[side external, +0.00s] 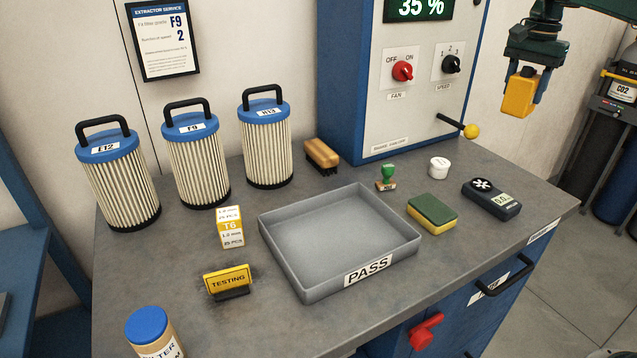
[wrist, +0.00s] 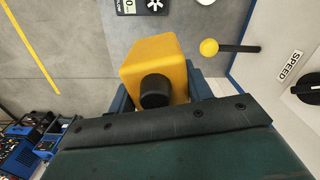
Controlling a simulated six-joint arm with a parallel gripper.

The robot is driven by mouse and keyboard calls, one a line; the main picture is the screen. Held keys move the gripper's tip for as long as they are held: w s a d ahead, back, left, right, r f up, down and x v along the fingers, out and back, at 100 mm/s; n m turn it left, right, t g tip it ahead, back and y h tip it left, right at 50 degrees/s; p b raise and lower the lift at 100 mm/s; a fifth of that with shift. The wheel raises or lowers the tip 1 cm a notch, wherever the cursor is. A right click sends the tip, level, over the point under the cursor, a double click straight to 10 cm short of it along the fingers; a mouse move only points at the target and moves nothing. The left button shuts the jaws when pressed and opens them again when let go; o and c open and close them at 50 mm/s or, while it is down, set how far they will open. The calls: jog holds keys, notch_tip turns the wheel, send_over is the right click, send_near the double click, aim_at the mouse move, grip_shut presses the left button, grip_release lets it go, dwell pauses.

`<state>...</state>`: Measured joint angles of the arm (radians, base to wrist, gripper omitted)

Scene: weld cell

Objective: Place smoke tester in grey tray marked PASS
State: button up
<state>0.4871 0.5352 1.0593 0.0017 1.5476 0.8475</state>
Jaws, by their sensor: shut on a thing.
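My gripper (side external: 521,88) is shut on the smoke tester (side external: 519,97), a yellow block with a dark round part on one face. I hold it in the air at the upper right of the side view, beyond the bench's right edge. The smoke tester also shows in the wrist view (wrist: 155,62), between the blue fingers, with its black round knob facing the camera. The grey tray marked PASS (side external: 400,248) lies empty on the bench, to the left of and below my gripper in the side view.
A lever with a yellow ball (side external: 471,131) juts from the control cabinet (side external: 405,125) near my gripper. A meter (side external: 491,198), a sponge (side external: 432,213), a white jar (side external: 438,167), a green stamp (side external: 387,178) and a brush (side external: 321,155) surround the tray. Three filters (side external: 196,165) stand behind left.

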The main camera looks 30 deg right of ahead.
jog(key=w+a+n, duration=0.3)
jog(key=a+n, duration=0.3)
jog(key=a, duration=1)
jog(key=w+a+n, duration=0.3)
jog(key=a+n, duration=0.2)
jog(key=a, duration=1.2)
jog(key=s+a+n, duration=0.3)
jog(key=a+n, duration=0.1)
jog(key=a, duration=0.8)
jog(key=shift+s+r, duration=0.25)
jog(key=shift+r, duration=0.1)
send_over(336, 240)
notch_tip(336, 240, down, 16)
jog(key=shift+f, duration=2)
jog(key=shift+f, duration=0.15)
